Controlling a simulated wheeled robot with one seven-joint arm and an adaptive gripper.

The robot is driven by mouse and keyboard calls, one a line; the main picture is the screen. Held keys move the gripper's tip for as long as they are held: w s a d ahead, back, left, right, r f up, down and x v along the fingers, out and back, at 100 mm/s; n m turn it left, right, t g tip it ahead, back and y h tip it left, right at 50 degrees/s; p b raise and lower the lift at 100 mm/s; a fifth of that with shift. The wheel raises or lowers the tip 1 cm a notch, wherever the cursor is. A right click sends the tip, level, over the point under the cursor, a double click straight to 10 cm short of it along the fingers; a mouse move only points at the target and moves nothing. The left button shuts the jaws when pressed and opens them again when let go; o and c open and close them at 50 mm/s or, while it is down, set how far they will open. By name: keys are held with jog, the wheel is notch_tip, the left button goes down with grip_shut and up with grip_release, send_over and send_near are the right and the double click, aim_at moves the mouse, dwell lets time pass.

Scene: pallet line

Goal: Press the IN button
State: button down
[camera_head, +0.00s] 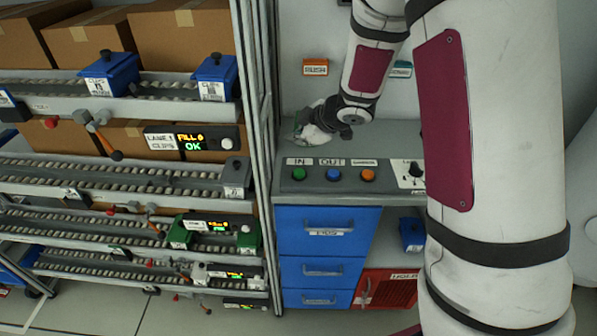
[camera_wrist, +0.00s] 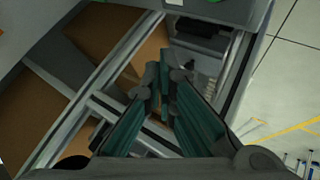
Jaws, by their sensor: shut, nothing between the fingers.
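The green IN button (camera_head: 299,174) sits at the left end of the button panel on the grey console, under a label reading IN. My gripper (camera_head: 303,126) is above and behind the panel, over the back left of the console and apart from the button. In the wrist view my gripper's fingers (camera_wrist: 165,78) are together with nothing between them.
A blue OUT button (camera_head: 333,174) and an orange button (camera_head: 368,175) share the panel. Blue drawers (camera_head: 325,240) are below. A roller rack (camera_head: 140,178) with blue bins and cardboard boxes stands at left, behind a metal post (camera_head: 259,150).

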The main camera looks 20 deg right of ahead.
jog(key=b, duration=0.6)
send_over(297, 174)
jog(key=f, duration=0.5)
jog(key=shift+w+f, duration=0.2)
jog(key=shift+w, duration=0.05)
jog(key=shift+s+f+b, duration=0.15)
jog(key=shift+f+b, duration=1.2)
jog(key=shift+f, duration=0.3)
jog(key=shift+f, duration=0.2)
jog(key=shift+f, duration=0.25)
jog(key=shift+f+b, duration=0.45)
jog(key=shift+b, duration=0.15)
jog(key=shift+r, duration=0.1)
dwell(0.4)
jog(key=shift+r+p, duration=0.85)
jog(key=shift+p, duration=0.1)
